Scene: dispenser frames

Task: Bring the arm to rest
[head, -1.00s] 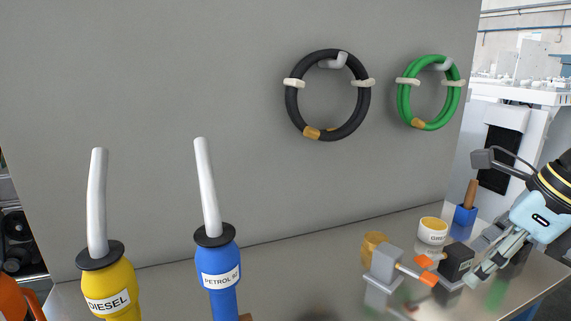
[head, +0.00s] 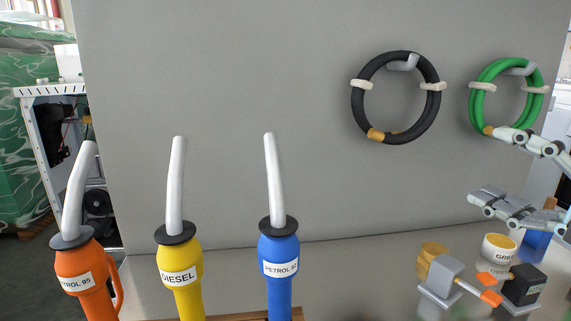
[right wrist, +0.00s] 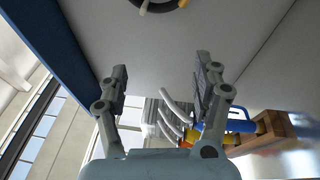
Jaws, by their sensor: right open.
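My right gripper (head: 500,172) is at the right edge of the head view, above the right end of the metal bench (head: 350,265). Its two fingers are spread wide with nothing between them. In the right wrist view my right gripper (right wrist: 160,85) also shows open, its pads apart and the grey panel beyond. It is in front of the panel, below the green hose coil (head: 480,105), which it partly overlaps in the head view. My left gripper is not in view.
Orange (head: 88,290), yellow (head: 180,275) and blue (head: 278,265) fuel nozzles stand at the left. A black hose coil (head: 357,105) hangs on the grey panel (head: 220,60). A grey valve-like block (head: 443,273), black block (head: 523,287) and grease tub (head: 497,250) stand below my right gripper.

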